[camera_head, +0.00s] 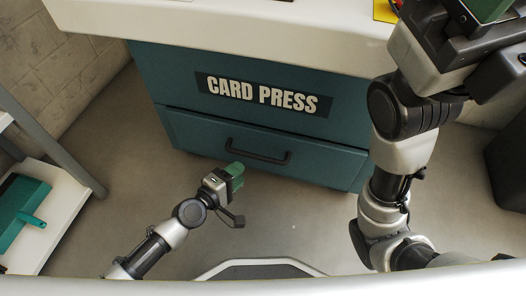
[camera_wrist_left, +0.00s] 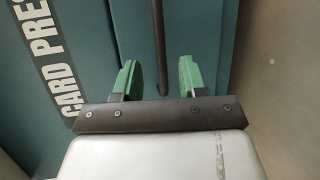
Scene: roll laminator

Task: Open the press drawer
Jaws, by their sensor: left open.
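The press drawer (camera_head: 200,134) is the lower teal front of the cabinet, below the CARD PRESS label (camera_head: 262,93), and it looks shut. Its black bar handle (camera_head: 258,152) runs along the front. My left gripper (camera_head: 238,170) is open, just left of and below the handle in the head view. In the left wrist view the handle (camera_wrist_left: 158,45) shows as a dark bar, its end in line with the gap between the green fingers of my left gripper (camera_wrist_left: 157,72). I cannot tell whether they touch. My right gripper (camera_head: 487,8) is partly cut off at the top right.
A white countertop (camera_head: 230,25) overhangs the cabinet. A dark bin-like object (camera_head: 508,160) is at the right edge. The floor (camera_head: 300,215) before the drawer is clear.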

